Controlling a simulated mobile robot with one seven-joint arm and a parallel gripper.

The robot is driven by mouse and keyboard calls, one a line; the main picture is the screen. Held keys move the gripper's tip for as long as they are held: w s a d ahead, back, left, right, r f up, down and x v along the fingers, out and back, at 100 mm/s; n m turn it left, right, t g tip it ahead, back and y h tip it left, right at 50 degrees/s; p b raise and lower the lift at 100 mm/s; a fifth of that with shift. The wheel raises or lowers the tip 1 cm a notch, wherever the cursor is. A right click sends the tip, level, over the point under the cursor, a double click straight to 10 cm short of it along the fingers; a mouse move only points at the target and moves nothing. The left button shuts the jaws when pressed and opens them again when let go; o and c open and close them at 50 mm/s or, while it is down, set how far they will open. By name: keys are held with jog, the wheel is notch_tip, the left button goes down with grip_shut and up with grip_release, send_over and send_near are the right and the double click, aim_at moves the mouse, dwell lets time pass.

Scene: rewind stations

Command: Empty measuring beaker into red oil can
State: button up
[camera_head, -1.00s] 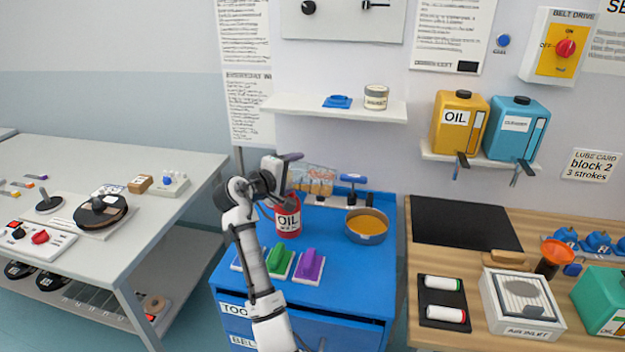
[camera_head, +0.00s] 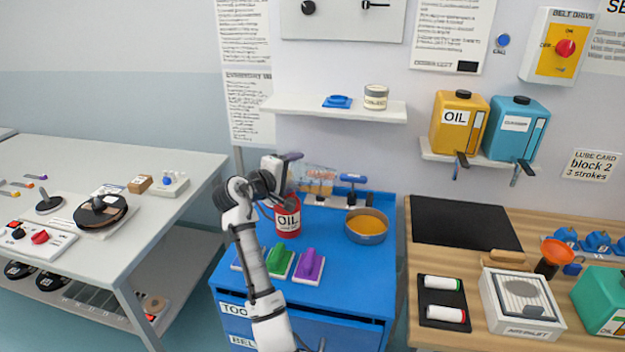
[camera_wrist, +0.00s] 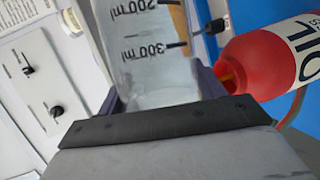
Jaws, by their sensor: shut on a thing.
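The red oil can (camera_head: 287,218) stands upright on the blue cabinet top, and its red body also shows at the right of the wrist view (camera_wrist: 262,66). My gripper (camera_head: 292,158) is above the can, at its top. In the wrist view my gripper (camera_wrist: 158,92) is shut on the clear measuring beaker (camera_wrist: 145,45), with 200 and 300 ml marks. The beaker is tipped well over relative to the can. The can's yellowish opening lies close beside the right finger. The beaker's rim is hidden, and I cannot tell how much liquid is inside.
A pan of amber stuff (camera_head: 367,226) stands right of the can. Green (camera_head: 280,262) and purple (camera_head: 309,266) handled blocks lie in front. A wall shelf (camera_head: 335,107) hangs above. A wooden bench (camera_head: 460,262) is at right, a grey table (camera_head: 150,225) at left.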

dwell(0.5)
jog(key=shift+a+r+n+h, duration=0.1)
jog(key=shift+a+n+h, duration=0.15)
jog(key=shift+n, duration=0.25)
